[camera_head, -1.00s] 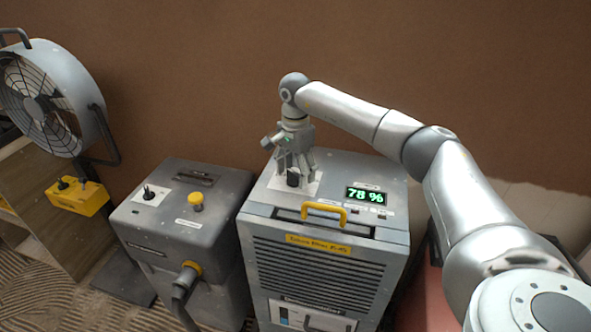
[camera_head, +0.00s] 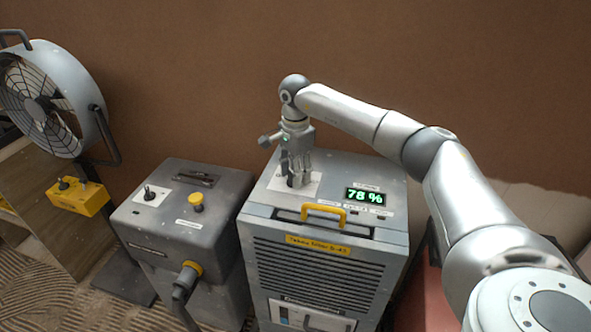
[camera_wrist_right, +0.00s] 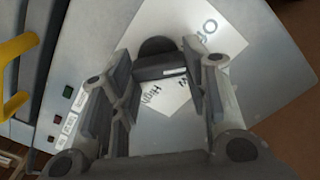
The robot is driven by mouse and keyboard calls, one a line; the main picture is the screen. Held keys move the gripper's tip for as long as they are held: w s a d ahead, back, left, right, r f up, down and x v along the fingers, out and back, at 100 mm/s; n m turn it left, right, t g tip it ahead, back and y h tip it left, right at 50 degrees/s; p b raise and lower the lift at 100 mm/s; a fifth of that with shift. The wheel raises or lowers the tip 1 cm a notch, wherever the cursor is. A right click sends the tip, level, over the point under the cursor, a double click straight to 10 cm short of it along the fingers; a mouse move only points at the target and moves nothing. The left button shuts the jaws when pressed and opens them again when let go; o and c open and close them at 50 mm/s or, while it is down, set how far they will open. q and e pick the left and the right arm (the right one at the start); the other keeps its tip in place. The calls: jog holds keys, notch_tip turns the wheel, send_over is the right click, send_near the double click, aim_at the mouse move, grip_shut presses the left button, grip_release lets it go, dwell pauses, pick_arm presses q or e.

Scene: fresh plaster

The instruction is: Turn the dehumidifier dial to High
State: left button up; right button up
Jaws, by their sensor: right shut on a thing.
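The dehumidifier (camera_head: 325,235) is a grey box with a front grille, a yellow handle and a green display (camera_head: 365,196) reading 78 %. My right gripper (camera_head: 296,180) points down at its top, shut on the dark dial. In the right wrist view the dial (camera_wrist_right: 157,48) sits between the fingers of the right gripper (camera_wrist_right: 160,73). The dial's white plate (camera_wrist_right: 225,45) shows "High" near the dial and a partly covered word, apparently "Off", farther right. A small white mark shows on the dial; which setting it points to is unclear. My left gripper is out of view.
A grey machine (camera_head: 170,220) with a yellow knob and a hose stands close to the dehumidifier's left. A fan (camera_head: 50,100) and a yellow switch box (camera_head: 78,197) are farther left. The brown wall (camera_head: 190,80) is behind.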

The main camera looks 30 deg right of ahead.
jog(key=m+p, duration=0.1)
jog(key=m, duration=0.4)
jog(key=shift+s+r+m, duration=0.1)
jog(key=shift+m, duration=0.2)
jog(key=m+p, duration=0.1)
jog(key=m, duration=0.4)
jog(key=shift+s+a+p, duration=0.1)
jog(key=shift+p, duration=0.2)
jog(key=m+p, duration=0.1)
jog(key=m, duration=0.4)
jog(key=shift+a+m, duration=0.1)
jog(key=shift+m, duration=0.3)
jog(key=m+p, duration=0.1)
jog(key=m, duration=0.3)
jog(key=shift+a+m, duration=0.1)
jog(key=shift+m, duration=0.6)
jog(key=o, duration=1)
notch_tip(320, 180, up, 12)
jog(key=shift+f, duration=0.1)
